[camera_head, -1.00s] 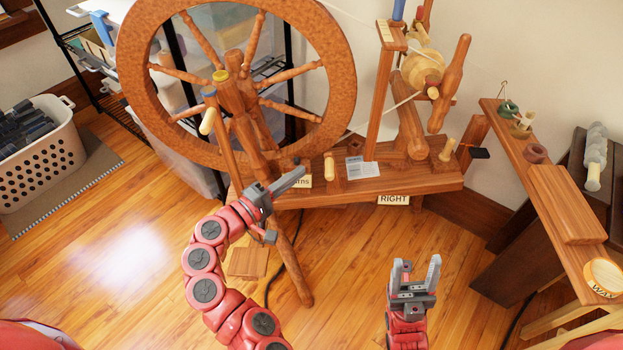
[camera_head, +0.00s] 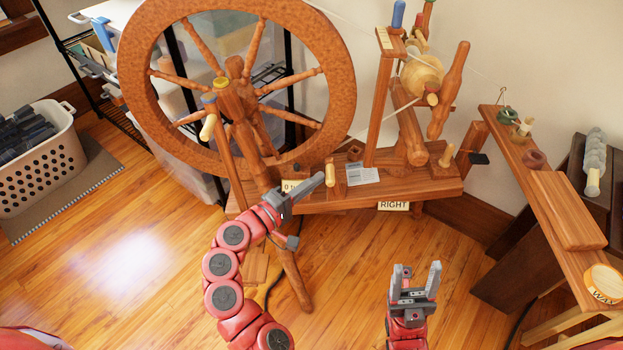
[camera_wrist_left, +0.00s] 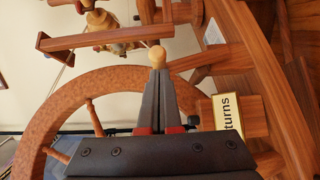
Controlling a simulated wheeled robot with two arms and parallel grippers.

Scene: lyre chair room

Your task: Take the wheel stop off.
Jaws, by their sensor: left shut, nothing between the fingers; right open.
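The spinning wheel (camera_head: 338,112) stands on a wooden bench (camera_head: 420,188). A short peg with a pale rounded top (camera_head: 330,173) stands on the bench near the wheel's lower right rim; it also shows in the left wrist view (camera_wrist_left: 157,57). I cannot tell for sure whether this peg is the wheel stop. My left gripper (camera_head: 319,181) is shut and empty, its tips close to the peg. In the left wrist view its fingertips (camera_wrist_left: 158,74) overlap the peg's lower part; contact is unclear. My right gripper (camera_head: 417,272) is open and empty in front of the bench.
A sloping side board (camera_head: 563,205) stands at right, a basket (camera_head: 38,160) at left. The front floor is mostly clear.

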